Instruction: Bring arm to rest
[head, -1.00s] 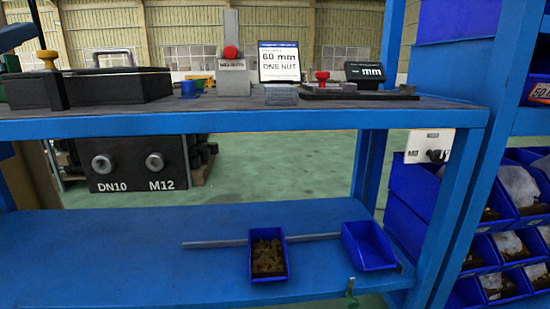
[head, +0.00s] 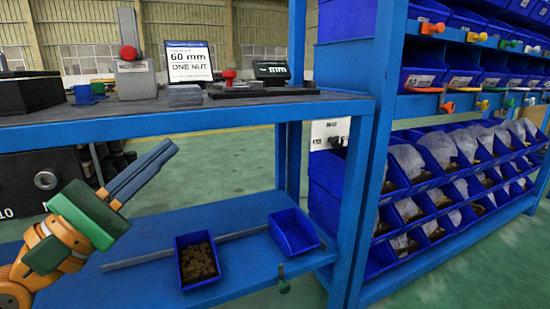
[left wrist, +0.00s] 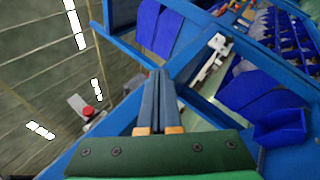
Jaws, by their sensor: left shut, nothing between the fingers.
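My left gripper (head: 143,170) is in the left part of the head view, in front of the blue workbench. Its two long grey-blue fingers lie together, pointing up and to the right, with nothing between them. In the left wrist view the fingers (left wrist: 159,88) also lie side by side and touch nothing that I can make out. The arm behind the gripper is orange and green and comes in from the lower left. My right gripper is not in view.
On the lower shelf stand a bin of brown parts (head: 198,260) and an empty blue bin (head: 293,232). A bin rack (head: 440,185) fills the right.

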